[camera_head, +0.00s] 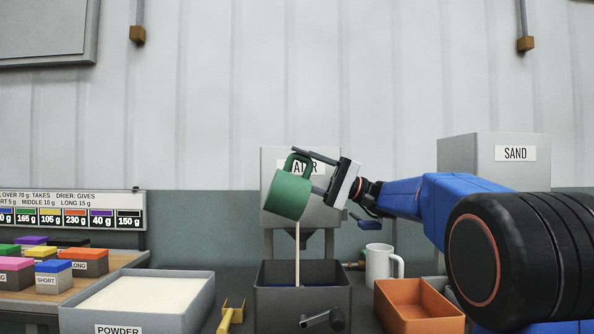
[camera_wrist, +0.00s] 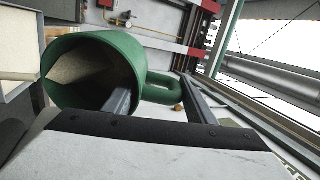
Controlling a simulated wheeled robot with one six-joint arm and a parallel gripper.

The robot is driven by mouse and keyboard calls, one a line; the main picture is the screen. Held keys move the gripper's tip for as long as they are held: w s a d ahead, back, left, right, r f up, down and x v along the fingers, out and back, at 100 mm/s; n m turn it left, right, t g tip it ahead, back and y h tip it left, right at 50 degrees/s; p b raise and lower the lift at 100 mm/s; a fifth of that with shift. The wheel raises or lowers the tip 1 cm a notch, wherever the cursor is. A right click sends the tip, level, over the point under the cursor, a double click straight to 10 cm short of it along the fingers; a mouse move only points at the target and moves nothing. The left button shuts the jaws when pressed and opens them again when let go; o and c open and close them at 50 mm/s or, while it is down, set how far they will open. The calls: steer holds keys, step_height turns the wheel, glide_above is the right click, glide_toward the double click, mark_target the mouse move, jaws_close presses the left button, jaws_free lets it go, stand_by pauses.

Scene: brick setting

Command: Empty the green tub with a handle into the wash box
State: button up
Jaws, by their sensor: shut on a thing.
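The green tub (camera_head: 289,194) hangs tilted in the air, mouth down, above the dark grey box with a crank, which I take to be the wash box (camera_head: 300,299). A thin pale stream falls from the tub into this box. The inside of the wash box is mostly hidden.
A grey powder bin (camera_head: 185,308) stands left, with a yellow scoop (camera_head: 230,315) beside it. An orange tray (camera_head: 418,306) and white mug (camera_head: 379,264) stand right. The water hopper (camera_head: 272,160) is behind the tub. Labelled blocks (camera_head: 54,275) lie far left.

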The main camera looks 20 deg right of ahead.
steer(key=shift+s+d+r+y, duration=0.1)
steer(key=shift+d+r+y, duration=0.35)
steer(key=shift+r, duration=0.3)
steer(key=h, duration=0.1)
steer(key=r+h, duration=0.1)
steer(key=h, duration=0.1)
steer(key=shift+r+g, duration=0.3)
steer(key=h, duration=0.2)
steer(key=r+h, duration=0.1)
steer(key=shift+r+g+h, duration=0.2)
steer(key=shift+g+h, duration=0.15)
steer(key=shift+g, duration=0.05)
